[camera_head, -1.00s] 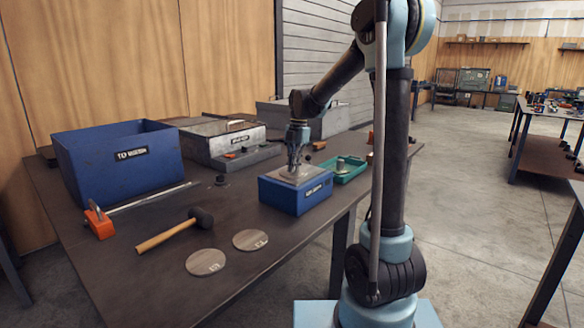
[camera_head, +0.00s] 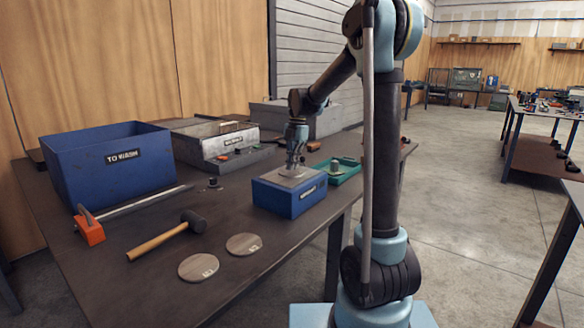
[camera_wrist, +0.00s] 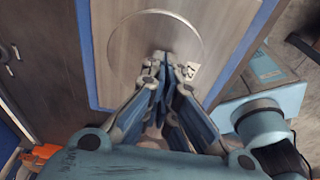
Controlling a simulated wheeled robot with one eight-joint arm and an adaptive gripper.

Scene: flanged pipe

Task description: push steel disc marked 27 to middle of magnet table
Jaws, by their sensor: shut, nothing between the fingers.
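The blue magnet table (camera_head: 289,198) is a box with a grey top plate, standing near the workbench's right end. A round steel disc lies on its top; in the wrist view the disc (camera_wrist: 124,48) sits toward the upper part of the plate (camera_wrist: 228,22). My gripper (camera_head: 293,170) is shut and empty, pointing down at the disc. In the wrist view its fingertips (camera_wrist: 163,62) are over the disc, at or just above its surface; I cannot tell whether they touch.
Two more discs (camera_head: 198,267) (camera_head: 244,244) lie on the bench (camera_head: 150,288) near its front edge. A mallet (camera_head: 170,238), an orange-ended bar (camera_head: 89,228), a blue "TO WASH" bin (camera_head: 110,175), a grey box (camera_head: 205,145) and a green tray (camera_head: 345,178) stand around.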

